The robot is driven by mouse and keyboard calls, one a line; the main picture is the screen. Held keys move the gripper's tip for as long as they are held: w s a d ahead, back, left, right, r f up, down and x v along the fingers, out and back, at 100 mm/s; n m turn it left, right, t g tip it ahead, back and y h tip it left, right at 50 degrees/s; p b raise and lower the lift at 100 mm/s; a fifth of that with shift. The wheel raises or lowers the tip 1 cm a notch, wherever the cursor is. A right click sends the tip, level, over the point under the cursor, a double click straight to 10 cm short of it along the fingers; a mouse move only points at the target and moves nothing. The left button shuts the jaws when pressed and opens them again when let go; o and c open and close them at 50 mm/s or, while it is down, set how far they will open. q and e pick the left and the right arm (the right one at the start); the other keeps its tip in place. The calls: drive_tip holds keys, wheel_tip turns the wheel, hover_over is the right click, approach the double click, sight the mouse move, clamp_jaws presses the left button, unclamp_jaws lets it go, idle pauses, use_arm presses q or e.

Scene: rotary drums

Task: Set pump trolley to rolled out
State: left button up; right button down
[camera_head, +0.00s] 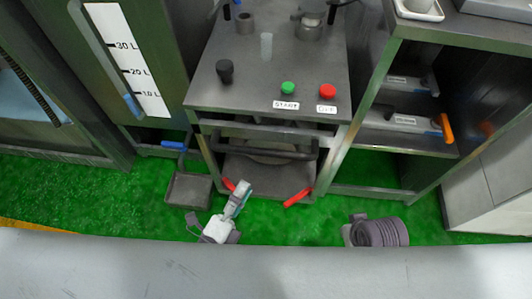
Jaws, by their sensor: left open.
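The pump trolley (264,174) sits low between the legs of the central steel bench. Its black bar handle (262,153) runs across its front. Two red levers, a left one (229,185) and a right one (297,197), stick out at its front near the floor. The trolley's rear is hidden under the bench. My left gripper (240,193) is open and low in front of the trolley, close to the left red lever. I cannot tell whether it touches the lever. My right gripper cannot be made out.
The bench top (227,97) carries a green START button (288,88) and a red button (327,91). A dustpan-like grey scoop (188,189) stands left of the trolley. An open shelf unit (419,130) is on the right. Green floor shows in front.

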sight(266, 153)
use_arm(q)
drive_tip(key=shift+b+x, duration=0.5)
drive_tip(key=shift+x, duration=5.45)
use_arm(e)
drive_tip(key=v, duration=0.3)
drive_tip(key=shift+r, duration=0.45)
use_arm(q)
drive_tip(key=shift+f, duration=0.1)
clamp_jaws()
